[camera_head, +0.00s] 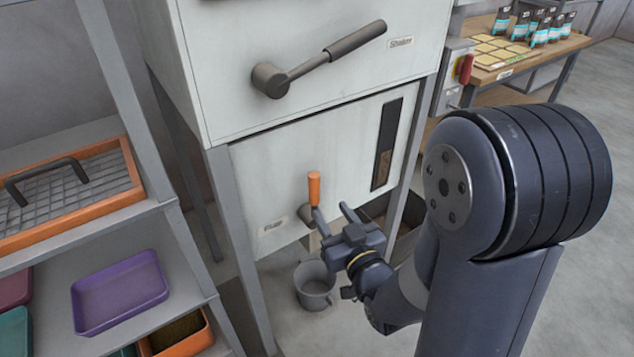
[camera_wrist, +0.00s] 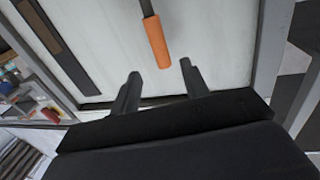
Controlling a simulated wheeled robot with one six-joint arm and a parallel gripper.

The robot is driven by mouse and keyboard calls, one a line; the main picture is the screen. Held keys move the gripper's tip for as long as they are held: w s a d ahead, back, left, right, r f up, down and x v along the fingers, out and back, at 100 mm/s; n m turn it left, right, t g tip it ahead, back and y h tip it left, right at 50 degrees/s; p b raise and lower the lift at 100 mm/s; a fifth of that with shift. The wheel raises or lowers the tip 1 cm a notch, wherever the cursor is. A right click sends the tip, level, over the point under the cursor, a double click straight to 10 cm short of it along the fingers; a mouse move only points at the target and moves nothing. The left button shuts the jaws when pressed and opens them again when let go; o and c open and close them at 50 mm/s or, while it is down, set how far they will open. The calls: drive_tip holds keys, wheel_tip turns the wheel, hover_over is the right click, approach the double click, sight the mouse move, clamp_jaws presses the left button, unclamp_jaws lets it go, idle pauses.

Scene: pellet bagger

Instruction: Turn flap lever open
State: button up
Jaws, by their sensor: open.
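The flap lever (camera_head: 314,188) is on the lower white panel of the machine, beside a small "Flap" label (camera_head: 273,226). Its orange handle points up from a grey hub. My gripper (camera_head: 330,215) is open and empty, just below and right of the handle. In the wrist view the orange handle (camera_wrist: 156,42) lies ahead of my gripper (camera_wrist: 160,82), between the lines of the two spread fingers. The fingertips look close to the handle's end but not closed around it.
A grey shaker lever (camera_head: 325,60) sits on the panel above. A grey bucket (camera_head: 314,284) stands below the flap. A shelf with an orange-framed sieve (camera_head: 70,200) and a purple tray (camera_head: 120,292) is at left. A wooden bench (camera_head: 510,65) with bags is at back right.

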sight(317, 189)
drive_tip(key=p+x, duration=0.1)
drive_tip(key=x, duration=0.9)
drive_tip(key=shift+w, duration=0.1)
drive_tip(key=shift+c, duration=0.5)
clamp_jaws()
